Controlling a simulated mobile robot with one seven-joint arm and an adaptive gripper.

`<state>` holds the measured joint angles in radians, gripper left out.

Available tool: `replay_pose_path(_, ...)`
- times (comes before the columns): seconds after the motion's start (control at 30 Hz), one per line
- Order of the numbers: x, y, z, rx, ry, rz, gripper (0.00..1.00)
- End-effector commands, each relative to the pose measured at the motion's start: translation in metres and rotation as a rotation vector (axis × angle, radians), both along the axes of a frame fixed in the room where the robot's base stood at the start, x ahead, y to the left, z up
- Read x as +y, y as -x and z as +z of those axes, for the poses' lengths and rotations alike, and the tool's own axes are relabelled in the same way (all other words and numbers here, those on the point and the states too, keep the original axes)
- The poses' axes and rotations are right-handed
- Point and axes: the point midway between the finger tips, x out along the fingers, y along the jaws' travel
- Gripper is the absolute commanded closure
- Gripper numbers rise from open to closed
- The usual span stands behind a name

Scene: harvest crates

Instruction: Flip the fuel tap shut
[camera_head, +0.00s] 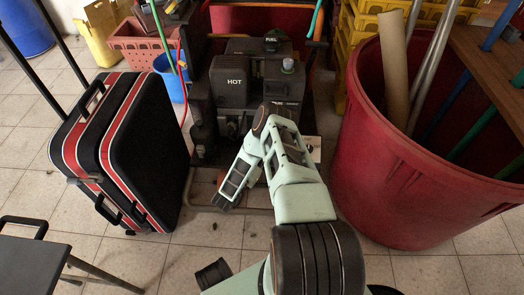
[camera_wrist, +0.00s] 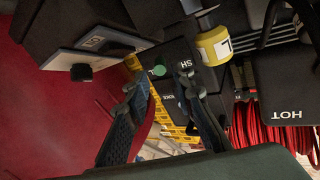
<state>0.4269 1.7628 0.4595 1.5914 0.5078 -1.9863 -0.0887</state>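A dark engine unit (camera_head: 262,92) stands at the back centre, with a HOT cover and a FUEL label (camera_head: 271,41) on top. In the wrist view its HOT cover (camera_wrist: 285,100) appears upside down at the right. A black knob (camera_wrist: 81,72) sits on a pale labelled panel (camera_wrist: 95,47) at the upper left. I cannot tell for certain which part is the fuel tap. My gripper (camera_wrist: 160,84) is open and empty, its two dark fingers apart before the unit's lettered face. A small green button (camera_wrist: 159,70) shows between the fingertips. In the head view my arm hides part of the unit.
A large red bin (camera_head: 400,180) holding tubes stands close on the right. A black and red suitcase (camera_head: 130,150) stands on the left. A yellow part (camera_wrist: 213,46) juts out near the fingers. Open tiled floor (camera_head: 200,245) lies in front.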

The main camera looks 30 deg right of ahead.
Motion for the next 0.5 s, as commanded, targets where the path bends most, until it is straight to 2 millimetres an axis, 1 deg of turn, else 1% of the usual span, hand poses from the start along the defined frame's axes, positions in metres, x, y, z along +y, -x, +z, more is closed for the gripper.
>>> replay_pose_path(0.03, 0.004, 0.001, 0.002, 0.000, 0.005, 0.005, 0.77)
replay_pose_path(0.13, 0.009, 0.004, 0.004, -0.008, 0.008, 0.001, 0.77)
replay_pose_path(0.2, 0.018, 0.010, 0.002, -0.006, 0.004, 0.000, 0.77)
replay_pose_path(0.3, 0.026, 0.015, 0.002, -0.005, 0.003, -0.002, 0.77)
replay_pose_path(0.5, 0.032, 0.020, 0.003, -0.006, 0.005, -0.005, 0.77)
